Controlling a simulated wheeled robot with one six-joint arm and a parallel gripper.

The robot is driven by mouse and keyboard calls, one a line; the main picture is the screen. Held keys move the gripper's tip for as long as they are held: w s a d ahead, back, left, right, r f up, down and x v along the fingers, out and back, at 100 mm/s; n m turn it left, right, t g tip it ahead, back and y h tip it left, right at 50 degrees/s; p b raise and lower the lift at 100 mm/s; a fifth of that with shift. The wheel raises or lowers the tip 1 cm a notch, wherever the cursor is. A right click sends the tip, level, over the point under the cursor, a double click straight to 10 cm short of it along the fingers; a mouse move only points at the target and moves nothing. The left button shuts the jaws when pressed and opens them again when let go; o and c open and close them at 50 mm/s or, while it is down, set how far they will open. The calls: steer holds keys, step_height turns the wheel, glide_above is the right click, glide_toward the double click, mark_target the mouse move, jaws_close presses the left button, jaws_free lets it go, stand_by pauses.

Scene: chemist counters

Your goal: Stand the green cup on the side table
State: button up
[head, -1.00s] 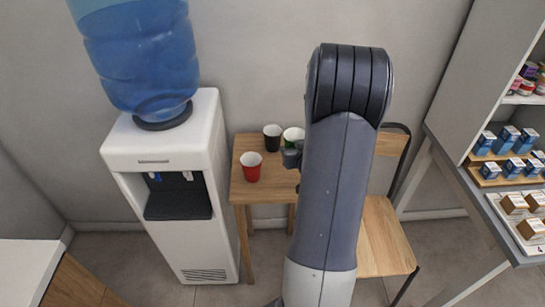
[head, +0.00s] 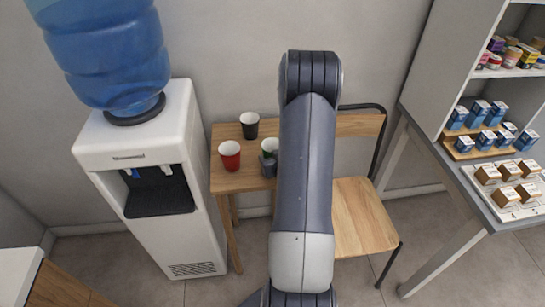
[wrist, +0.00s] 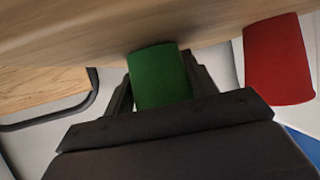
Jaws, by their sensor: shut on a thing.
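The green cup (wrist: 160,76) is between the two fingers of my gripper (wrist: 158,84) in the wrist view, and they are shut on it. In the head view, the green cup (head: 269,146) shows its white inside at the right part of the small wooden side table (head: 228,181). My gripper (head: 268,166) and arm hide much of it. The cup looks upright. Its base is at or very close to the tabletop; I cannot tell whether it touches.
A red cup (head: 229,155) stands left of the green cup, and a black cup (head: 249,124) stands behind it. A water dispenser (head: 150,160) is left of the table. A wooden chair (head: 362,215) is on the right. The table's front left is clear.

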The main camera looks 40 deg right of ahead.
steer(key=shift+f+b, duration=0.15)
steer(key=shift+b, duration=0.15)
steer(key=o, duration=0.9)
steer(key=shift+o, duration=0.2)
steer(key=shift+s+r+p, duration=0.1)
steer(key=shift+r+p, duration=0.2)
steer(key=shift+p, duration=0.05)
steer(key=v, duration=1.1)
steer(key=shift+s+b, duration=0.35)
steer(key=shift+b, duration=0.1)
steer(key=shift+w+a+r, duration=0.1)
steer(key=shift+a, duration=0.05)
